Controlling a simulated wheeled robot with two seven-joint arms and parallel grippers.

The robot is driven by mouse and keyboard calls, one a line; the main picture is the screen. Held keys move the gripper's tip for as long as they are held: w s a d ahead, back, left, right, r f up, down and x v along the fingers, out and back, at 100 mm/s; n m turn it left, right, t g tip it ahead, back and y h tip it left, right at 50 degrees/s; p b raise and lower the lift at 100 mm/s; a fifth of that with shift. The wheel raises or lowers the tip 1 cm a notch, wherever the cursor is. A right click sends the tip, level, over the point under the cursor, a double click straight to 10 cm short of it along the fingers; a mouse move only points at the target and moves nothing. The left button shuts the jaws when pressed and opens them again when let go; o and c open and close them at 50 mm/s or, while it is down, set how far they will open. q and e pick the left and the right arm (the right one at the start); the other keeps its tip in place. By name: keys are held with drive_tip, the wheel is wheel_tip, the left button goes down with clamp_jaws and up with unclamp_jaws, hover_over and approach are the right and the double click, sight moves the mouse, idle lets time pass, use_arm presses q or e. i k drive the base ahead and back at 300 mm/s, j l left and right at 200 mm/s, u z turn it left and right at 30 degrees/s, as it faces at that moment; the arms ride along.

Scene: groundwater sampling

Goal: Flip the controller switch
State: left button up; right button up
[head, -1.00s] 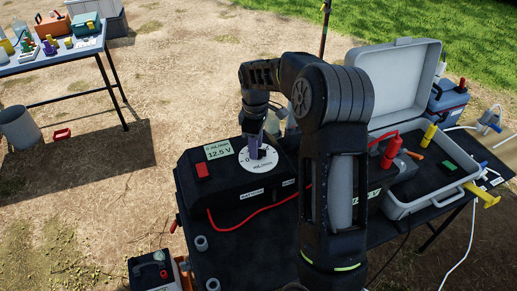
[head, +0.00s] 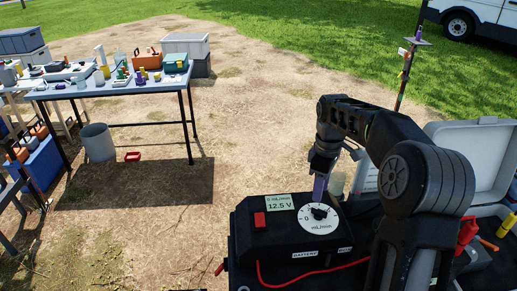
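The controller (head: 275,240) is a black box at the lower middle of the head view. Its red switch (head: 260,219) is on the top panel at the left. Beside the switch, a small display (head: 279,202) reads 0 mL/min and 12.5 V. Right of it is a white dial (head: 321,225) with a black knob, marked mL/min. My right gripper (head: 319,188) points down with purple fingers just behind and above the knob, right of the switch. Whether the fingers touch the knob, or are apart from each other, I cannot tell. My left gripper is not in view.
A red cable (head: 310,274) runs along the controller's front. An open grey case (head: 478,150) stands at the right. Bare ground lies between.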

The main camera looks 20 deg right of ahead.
sight(260, 218)
drive_tip(key=k+j, duration=0.1)
drive_tip(key=j, duration=0.25)
drive_tip(key=k+j, duration=0.1)
drive_tip(key=j, duration=0.2)
drive_tip(key=k+j, duration=0.15)
drive_tip(key=j, duration=0.2)
drive_tip(key=k+j, duration=0.1)
drive_tip(key=j, duration=0.25)
